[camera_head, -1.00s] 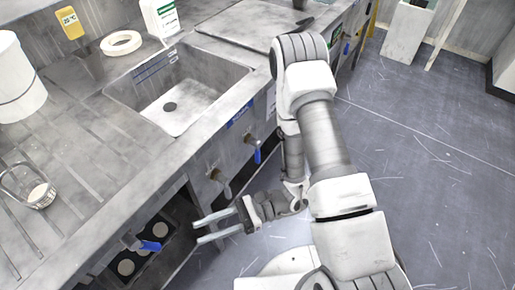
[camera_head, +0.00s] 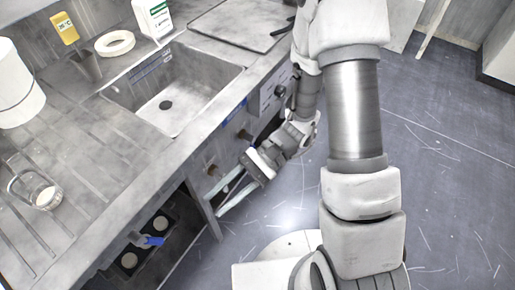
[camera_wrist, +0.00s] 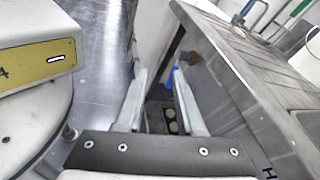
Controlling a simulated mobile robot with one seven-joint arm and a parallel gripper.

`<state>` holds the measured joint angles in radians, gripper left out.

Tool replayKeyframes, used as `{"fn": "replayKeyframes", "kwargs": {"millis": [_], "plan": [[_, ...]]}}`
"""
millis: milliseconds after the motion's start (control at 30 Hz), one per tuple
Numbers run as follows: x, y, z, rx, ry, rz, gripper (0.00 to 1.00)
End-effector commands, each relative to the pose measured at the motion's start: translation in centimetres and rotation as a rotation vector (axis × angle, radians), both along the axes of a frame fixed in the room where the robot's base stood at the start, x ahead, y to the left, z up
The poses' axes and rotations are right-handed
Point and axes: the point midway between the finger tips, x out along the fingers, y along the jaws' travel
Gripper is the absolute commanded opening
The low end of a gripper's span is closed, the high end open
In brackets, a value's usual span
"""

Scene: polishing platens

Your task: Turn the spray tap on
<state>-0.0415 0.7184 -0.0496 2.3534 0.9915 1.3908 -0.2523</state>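The sink (camera_head: 170,100) and the counter edge lie above the taps. A glass beaker (camera_head: 45,195) stands on the counter. The floor at right is clear.

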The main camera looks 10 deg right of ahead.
Motion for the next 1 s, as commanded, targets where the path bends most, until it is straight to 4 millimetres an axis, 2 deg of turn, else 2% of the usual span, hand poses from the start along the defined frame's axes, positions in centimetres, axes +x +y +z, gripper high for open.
{"fn": "replayKeyframes", "kwargs": {"millis": [33, 200, 1000], "plan": [[0.1, -0.2, 0.9, -0.008, -0.027, 0.014, 0.37], [0.0, -1.0, 2.8, -0.041, -0.106, 0.062, 0.37], [0.1, -5.5, 10.7, -0.244, -0.502, 0.254, 0.37]]}}
